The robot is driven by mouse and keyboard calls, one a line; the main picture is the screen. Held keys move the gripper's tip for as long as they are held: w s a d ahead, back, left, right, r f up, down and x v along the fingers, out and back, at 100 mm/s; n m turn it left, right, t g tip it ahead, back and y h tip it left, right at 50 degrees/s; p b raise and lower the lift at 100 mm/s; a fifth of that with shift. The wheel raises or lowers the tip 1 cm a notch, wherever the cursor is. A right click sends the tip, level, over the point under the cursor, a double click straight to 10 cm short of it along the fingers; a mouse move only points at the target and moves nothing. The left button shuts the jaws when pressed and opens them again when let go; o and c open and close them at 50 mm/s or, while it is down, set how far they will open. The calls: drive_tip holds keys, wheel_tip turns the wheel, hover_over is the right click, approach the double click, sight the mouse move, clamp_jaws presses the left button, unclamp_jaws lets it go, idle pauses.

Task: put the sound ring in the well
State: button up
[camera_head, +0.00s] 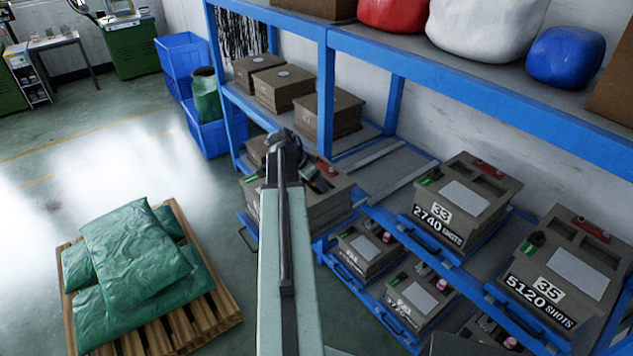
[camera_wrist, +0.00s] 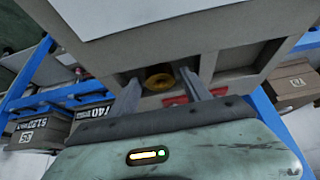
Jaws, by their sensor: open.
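My gripper (camera_wrist: 160,77) is open in the wrist view, with one finger on each side of a yellow ring (camera_wrist: 158,79). The ring appears at a dark recess in the edge of a grey-brown mould box (camera_wrist: 225,28). I cannot tell whether the fingers touch it, whether it is sound, or how deep it sits. In the head view my arm reaches to a mould box (camera_head: 325,208) on the shelf, and the arm's dark end covers part of it. The ring does not show there. I cannot make out which opening is the well.
Similar boxes marked 33 (camera_head: 452,207) and 35 (camera_head: 558,272) stand to the right on the blue rack (camera_head: 480,75). Red parts (camera_wrist: 176,101) lie close to the fingers. Green sacks (camera_head: 135,265) lie on a pallet (camera_head: 215,315) at left. Open floor lies behind it.

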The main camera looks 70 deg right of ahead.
drive_tip(key=p+v, duration=1)
drive_tip(key=v, duration=0.2)
drive_tip(key=shift+r, duration=0.1)
drive_tip(key=w+a+f+n+t+y, duration=0.1)
drive_tip(key=w+a+f+n+t, duration=0.15)
drive_tip(key=w+a+n, duration=1.35)
drive_tip(key=w+a+n+y, duration=0.1)
drive_tip(key=w+a+n, duration=0.2)
drive_tip(key=a, duration=1.2)
drive_tip(key=w+a+n+y, duration=0.1)
drive_tip(key=w+a+n, duration=0.2)
drive_tip(key=a, duration=1.2)
drive_tip(key=w+a+n+y, duration=0.2)
drive_tip(key=w+a, duration=0.3)
drive_tip(key=a, duration=1)
drive_tip(key=shift+w+a+f+n+t, duration=0.2)
drive_tip(key=shift+a+f+n+t, duration=0.1)
drive_tip(key=shift+a+n+t, duration=0.1)
